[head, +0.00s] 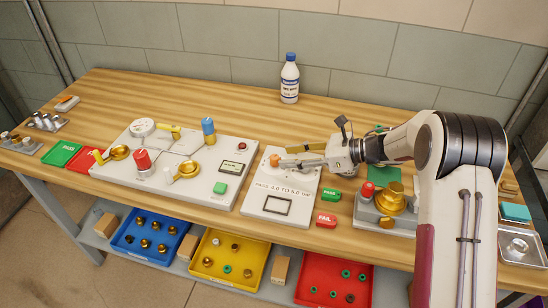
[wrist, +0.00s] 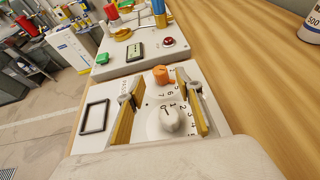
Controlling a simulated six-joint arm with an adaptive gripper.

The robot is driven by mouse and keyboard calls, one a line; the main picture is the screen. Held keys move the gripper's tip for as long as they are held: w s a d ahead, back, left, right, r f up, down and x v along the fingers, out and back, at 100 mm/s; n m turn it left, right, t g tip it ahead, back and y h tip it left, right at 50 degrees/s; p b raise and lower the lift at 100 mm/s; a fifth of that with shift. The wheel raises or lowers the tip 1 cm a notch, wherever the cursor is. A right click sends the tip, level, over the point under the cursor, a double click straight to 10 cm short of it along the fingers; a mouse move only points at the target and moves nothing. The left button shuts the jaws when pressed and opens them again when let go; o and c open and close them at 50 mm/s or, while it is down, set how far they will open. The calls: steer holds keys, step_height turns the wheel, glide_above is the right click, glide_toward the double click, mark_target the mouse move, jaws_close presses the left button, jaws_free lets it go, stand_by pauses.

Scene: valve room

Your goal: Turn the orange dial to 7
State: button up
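The orange dial (head: 274,160) stands on a white panel (head: 252,205) on the workbench. In the wrist view the orange dial (wrist: 161,75) is a short upright knob with printed numerals near it; I cannot tell which number it points at. A white knob on a round white base (wrist: 168,120), ringed by numerals, sits nearer my wrist camera. My gripper (head: 284,156) is open, with its fingers reaching over the panel close to the orange dial. In the wrist view the yellowish fingers of my gripper (wrist: 156,80) stand apart on either side, with nothing visibly held.
A larger white panel (head: 150,170) with red, yellow and blue fittings is at the left. A white bottle (head: 290,80) stands behind. Green and red tags (head: 327,220) lie right of the dial panel. A grey box with brass fittings (head: 385,213) stands further right.

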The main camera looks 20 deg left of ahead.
mark_target(278, 158)
steer(key=shift+x, duration=3)
jaws_close()
